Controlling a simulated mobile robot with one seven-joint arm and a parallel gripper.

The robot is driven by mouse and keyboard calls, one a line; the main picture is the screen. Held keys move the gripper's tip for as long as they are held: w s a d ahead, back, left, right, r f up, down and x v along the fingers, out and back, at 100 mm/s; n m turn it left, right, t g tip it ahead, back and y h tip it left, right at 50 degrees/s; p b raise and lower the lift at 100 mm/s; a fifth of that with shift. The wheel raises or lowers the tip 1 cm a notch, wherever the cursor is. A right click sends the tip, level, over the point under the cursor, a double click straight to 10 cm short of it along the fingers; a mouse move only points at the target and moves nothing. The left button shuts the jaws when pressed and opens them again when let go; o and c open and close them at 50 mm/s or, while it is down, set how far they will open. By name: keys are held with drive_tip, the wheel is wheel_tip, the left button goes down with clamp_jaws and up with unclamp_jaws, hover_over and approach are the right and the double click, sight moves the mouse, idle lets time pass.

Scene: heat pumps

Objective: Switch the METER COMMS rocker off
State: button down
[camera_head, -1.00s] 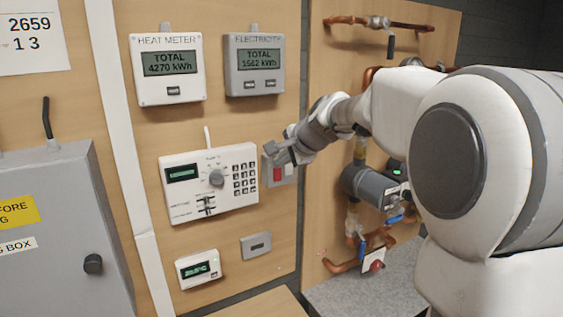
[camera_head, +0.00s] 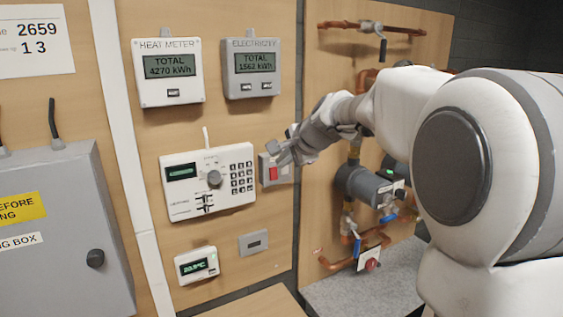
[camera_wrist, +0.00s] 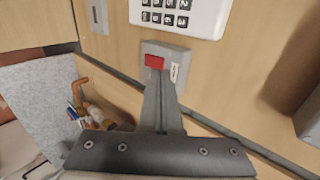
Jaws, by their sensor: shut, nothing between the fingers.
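The red rocker (camera_head: 273,173) sits on a small grey switch box (camera_head: 284,175) on the wooden wall panel, just right of the white keypad controller. In the wrist view the red rocker (camera_wrist: 154,61) shows just beyond my fingertips, with a white label (camera_wrist: 174,72) beside it, too small to read. I take this as the METER COMMS rocker. My gripper (camera_head: 276,152) is shut and empty, in front of the upper part of the box. In the wrist view my gripper (camera_wrist: 159,75) reaches the rocker's edge; I cannot tell whether it touches.
The white keypad controller (camera_head: 207,182) is close on the left. Heat and electricity meters (camera_head: 252,68) hang above. A thermostat (camera_head: 196,266) and small grey plate (camera_head: 253,242) are below. Copper pipes and a pump (camera_head: 366,188) lie to the right, behind my arm.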

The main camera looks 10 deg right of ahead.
drive_tip(key=w+r+v, duration=0.1)
drive_tip(key=v, duration=0.9)
drive_tip(key=shift+r+b, duration=0.45)
drive_tip(key=shift+r, duration=0.05)
drive_tip(key=shift+a, duration=0.15)
drive_tip(key=s+f+n+g+h+b, duration=0.1)
drive_tip(key=s+f+n, duration=0.6)
drive_tip(key=s, duration=0.8)
drive_tip(key=s+a+f+n+g+h+b, duration=0.1)
drive_tip(key=s+f+n+g+h, duration=0.1)
drive_tip(key=s+f+n, duration=0.5)
drive_tip(key=s+f+g, duration=0.1)
drive_tip(key=s+f, duration=0.5)
drive_tip(key=s, duration=0.2)
drive_tip(key=shift+s+f, duration=0.3)
drive_tip(key=shift+f, duration=0.1)
